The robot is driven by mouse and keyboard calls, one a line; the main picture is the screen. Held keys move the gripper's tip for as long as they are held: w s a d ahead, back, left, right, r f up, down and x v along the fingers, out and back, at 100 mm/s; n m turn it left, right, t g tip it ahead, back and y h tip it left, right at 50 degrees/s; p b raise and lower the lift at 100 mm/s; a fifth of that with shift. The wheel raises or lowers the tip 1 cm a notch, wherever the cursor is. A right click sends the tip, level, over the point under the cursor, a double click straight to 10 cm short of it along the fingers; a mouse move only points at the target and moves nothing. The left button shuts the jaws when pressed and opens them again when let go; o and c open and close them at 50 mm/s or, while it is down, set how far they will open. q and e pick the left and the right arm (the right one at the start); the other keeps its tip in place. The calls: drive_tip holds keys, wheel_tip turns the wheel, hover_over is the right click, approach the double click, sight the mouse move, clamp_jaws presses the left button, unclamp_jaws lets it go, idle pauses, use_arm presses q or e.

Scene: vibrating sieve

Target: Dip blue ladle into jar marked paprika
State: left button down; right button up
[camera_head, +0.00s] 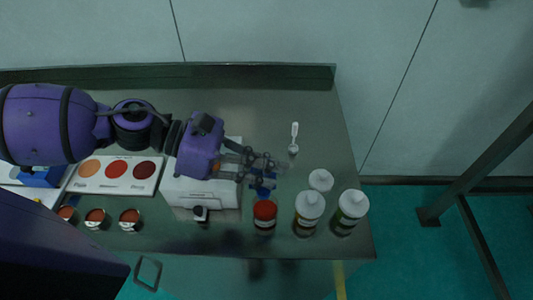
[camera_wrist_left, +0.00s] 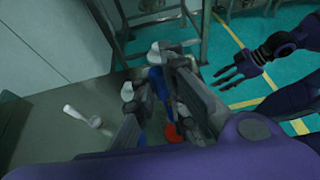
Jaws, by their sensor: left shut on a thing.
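My left gripper (camera_head: 266,168) is shut on the blue ladle (camera_wrist_left: 157,82), which also shows below its fingers in the head view (camera_head: 265,187). Much of the ladle is hidden by the fingers. A jar with red contents (camera_head: 265,212) stands just below the ladle in the head view; its label cannot be read. Its red top also shows in the left wrist view (camera_wrist_left: 171,132). The ladle is close to the jar; I cannot tell whether it touches it. My right gripper (camera_wrist_left: 236,68) is open and empty, away from the table.
Two white-topped bottles (camera_head: 308,209) (camera_head: 351,207) and a white lid (camera_head: 321,180) stand right of the red jar. A white spoon (camera_head: 294,138) lies behind. A white machine (camera_head: 200,193) is under my left arm. Small cans (camera_head: 130,218) and a color card (camera_head: 115,172) are left.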

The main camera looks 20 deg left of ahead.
use_arm(q)
drive_tip(key=shift+d+f, duration=0.15)
drive_tip(key=shift+f, duration=0.3)
drive_tip(key=shift+f+b, duration=0.5)
drive_tip(key=shift+f, duration=0.35)
drive_tip(key=shift+f+b, duration=0.5)
drive_tip(key=shift+f, duration=0.7)
drive_tip(key=shift+f+b, duration=0.3)
drive_tip(key=shift+f, duration=0.95)
use_arm(e)
drive_tip(key=f, duration=0.1)
drive_tip(key=d+f, duration=0.1)
drive_tip(key=shift+s+f, duration=0.35)
drive_tip(key=shift+s, duration=0.05)
drive_tip(key=shift+w, duration=0.1)
drive_tip(key=shift+f, duration=0.1)
